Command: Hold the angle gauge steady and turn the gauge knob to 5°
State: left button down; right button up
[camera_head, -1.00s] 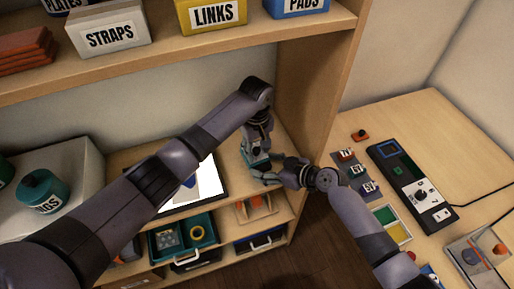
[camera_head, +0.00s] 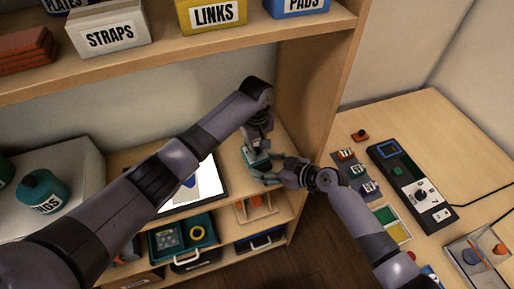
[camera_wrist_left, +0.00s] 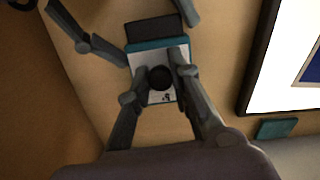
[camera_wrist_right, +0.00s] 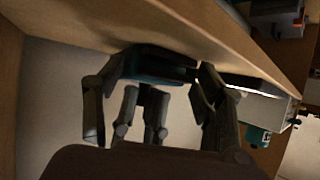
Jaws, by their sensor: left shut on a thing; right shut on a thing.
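The angle gauge (camera_wrist_left: 170,52) is a small teal block with a pale face and a round black knob (camera_wrist_left: 160,78). It is on the wooden shelf in the left wrist view, and a little of its teal body shows in the head view (camera_head: 257,161). My left gripper (camera_wrist_left: 158,72) reaches down from above, shut on the knob with a finger on each side. My right gripper (camera_wrist_right: 165,70) comes from the side, shut on the gauge's teal body. The scale reading is too small to tell.
A white-screened tablet (camera_head: 208,186) lies left of the gauge on the shelf. Below are a teal tray (camera_head: 183,240) and drawers. The shelf unit's side panel (camera_head: 306,105) stands close on the right. A desk with a black device (camera_head: 409,185) is further right.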

pick_arm(q)
jog(key=shift+d, duration=0.1)
jog(key=m, duration=0.6)
jog(key=shift+d+y, duration=0.15)
jog(key=shift+y, duration=0.25)
jog(key=m, duration=0.4)
jog(key=shift+d+r+m, duration=0.1)
jog(key=shift+m, duration=0.7)
jog(key=shift+d, duration=0.15)
jog(key=c, duration=1.8)
grip_release()
jog(key=o, duration=0.4)
jog(key=shift+a+y, duration=0.25)
jog(key=shift+y, duration=0.05)
jog(key=shift+c, duration=0.2)
